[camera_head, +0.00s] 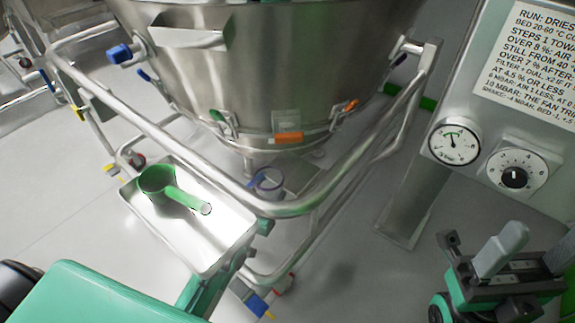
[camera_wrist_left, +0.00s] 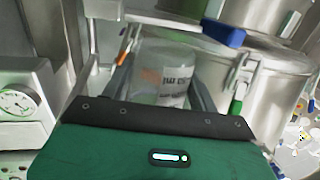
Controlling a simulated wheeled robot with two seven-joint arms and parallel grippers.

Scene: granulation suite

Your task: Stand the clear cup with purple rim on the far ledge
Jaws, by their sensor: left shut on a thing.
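The clear cup with purple rim (camera_head: 268,181) shows below the steel vessel in the head view, partly behind a bent rail. In the left wrist view the clear cup (camera_wrist_left: 163,68) stands between the fingers of my left gripper (camera_wrist_left: 163,85), which is shut on it. The cup looks roughly upright there; its lower part is hidden by the gripper's dark front edge. Printed text and an orange patch show on or through its wall. In the head view, the tray and rail hide much of my left gripper. I cannot make out the far ledge for certain.
A steel tray (camera_head: 222,250) holding a green scoop (camera_head: 157,181) stands just left of the cup. Tubular rails (camera_head: 165,137) surround the steel vessel (camera_head: 240,65). A panel with a gauge (camera_head: 454,142) stands right.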

